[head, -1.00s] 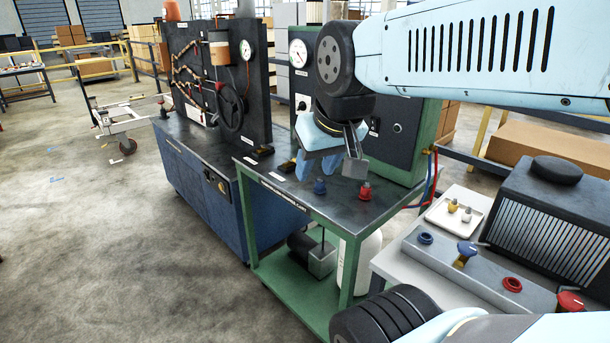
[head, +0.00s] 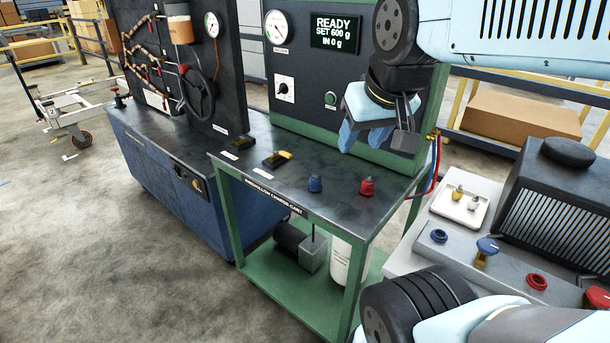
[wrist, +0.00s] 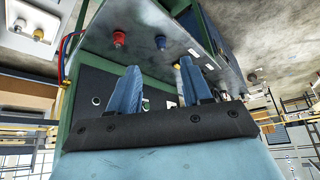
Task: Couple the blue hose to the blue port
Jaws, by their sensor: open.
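The blue hose's coupling (head: 315,184) appears to be the blue fitting standing upright on the dark top of the green cart (head: 341,218). It also shows in the wrist view (wrist: 160,42). The blue port (head: 439,236) appears to be the blue ring on the grey block at the right, beside a blue-handled valve (head: 486,247). My gripper (head: 364,138) is open and empty, above the back right of the cart top, apart from the fittings. In the wrist view its two blue fingers (wrist: 157,72) are spread. The blue hose (head: 433,160) hangs at the cart's right side.
A red fitting (head: 367,187) stands right of the blue one. A red port (head: 537,282) and a white tray (head: 462,205) with small fittings are at the right. The cart's back panel (head: 345,95) has a gauge and a display reading READY, SET 600 g, IN 0 g.

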